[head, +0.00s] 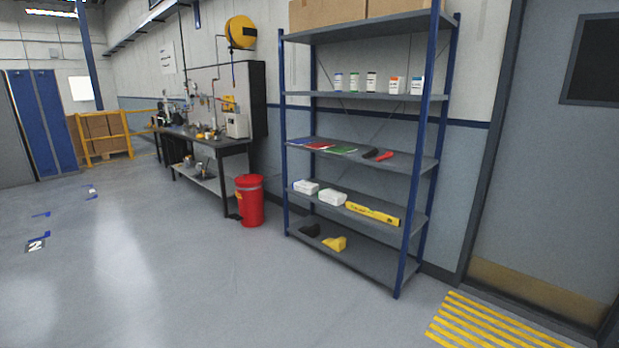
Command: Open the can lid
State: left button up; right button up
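A red can (250,203) stands upright on the floor between the workbench and the shelf rack, some way off. Its red lid (249,181) sits on top and looks shut. A yellowish label shows on its left side, and a dark piece, perhaps a pedal, lies at its base on the left. Neither of my grippers is in view.
A blue and grey shelf rack (357,146) with bottles, folders, white packs and a yellow level stands right of the can. A workbench (205,139) stands behind it to the left. Yellow floor stripes (490,322) lie before a grey door (545,150). The floor (150,260) at left is open.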

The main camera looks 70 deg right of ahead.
aim_at(250, 178)
jog(key=z, duration=1.9)
jog(key=i+u, duration=0.3)
jog(key=i, duration=3)
jog(key=i+j+z, duration=0.15)
jog(key=i+z, duration=0.3)
jog(key=i+j+z, duration=0.45)
jog(key=i, duration=0.2)
jog(key=i+j+z, duration=0.45)
